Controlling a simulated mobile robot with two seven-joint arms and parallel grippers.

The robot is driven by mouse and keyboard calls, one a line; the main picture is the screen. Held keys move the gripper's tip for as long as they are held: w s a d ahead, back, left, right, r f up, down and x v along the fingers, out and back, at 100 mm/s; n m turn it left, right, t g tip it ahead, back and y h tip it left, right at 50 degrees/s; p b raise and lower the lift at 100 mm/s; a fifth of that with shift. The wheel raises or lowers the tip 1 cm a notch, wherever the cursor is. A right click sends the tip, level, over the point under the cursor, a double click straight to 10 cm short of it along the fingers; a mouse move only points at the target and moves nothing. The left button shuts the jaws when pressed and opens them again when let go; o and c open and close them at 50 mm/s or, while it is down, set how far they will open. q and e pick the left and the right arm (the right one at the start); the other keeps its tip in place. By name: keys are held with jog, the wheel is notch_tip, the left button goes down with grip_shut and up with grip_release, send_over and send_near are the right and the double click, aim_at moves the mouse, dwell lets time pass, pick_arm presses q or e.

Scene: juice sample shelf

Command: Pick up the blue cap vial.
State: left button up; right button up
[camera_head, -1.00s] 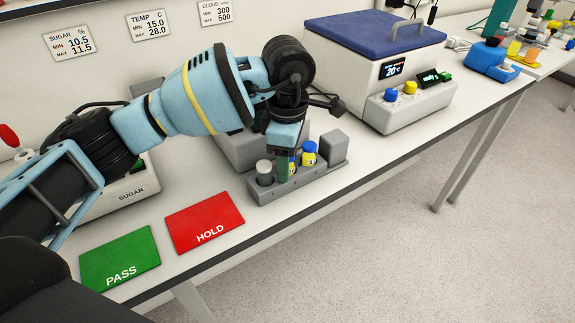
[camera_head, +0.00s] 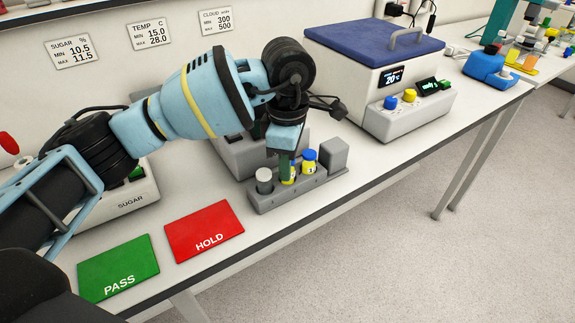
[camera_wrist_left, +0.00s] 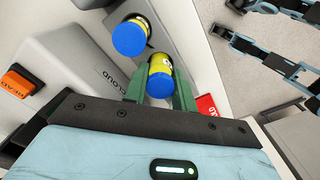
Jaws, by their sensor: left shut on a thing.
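My left gripper (camera_head: 287,165) reaches down into the grey rack (camera_head: 262,204) and is shut on a blue cap vial. This vial (camera_wrist_left: 160,78) sits between the two green fingers in the left wrist view, its blue cap facing the camera. In the head view only a sliver of the held vial (camera_head: 293,174) shows beside the finger, low at the rack. A second blue cap vial (camera_head: 309,163) with a yellow label stands in the rack just right of it; it also shows in the left wrist view (camera_wrist_left: 130,36). My right gripper is not in view.
A grey block (camera_head: 334,153) rises at the rack's right end. A grey device stands close behind. The red HOLD mat (camera_head: 204,230) and green PASS mat (camera_head: 119,266) lie flat to the left.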

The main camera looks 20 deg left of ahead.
pick_arm(q)
notch_tip(320, 180, up, 2)
jog(key=shift+r, duration=0.25)
jog(key=s+d+r+b, duration=0.1)
jog(key=s+d, duration=0.1)
jog(key=s, duration=0.6)
jog(key=s+d+r, duration=0.1)
jog(key=s+d, duration=0.2)
jog(key=s, duration=0.4)
jog(key=a+f+m, duration=0.1)
jog(key=a+m, duration=0.2)
jog(key=m, duration=0.3)
jog(key=a+f+m, duration=0.1)
jog(key=a+m, duration=0.3)
jog(key=m, duration=0.2)
jog(key=a+f+m, duration=0.1)
jog(key=a+m, duration=0.2)
jog(key=m, duration=0.4)
jog(key=shift+w+a, duration=0.1)
jog(key=shift+a, duration=0.2)
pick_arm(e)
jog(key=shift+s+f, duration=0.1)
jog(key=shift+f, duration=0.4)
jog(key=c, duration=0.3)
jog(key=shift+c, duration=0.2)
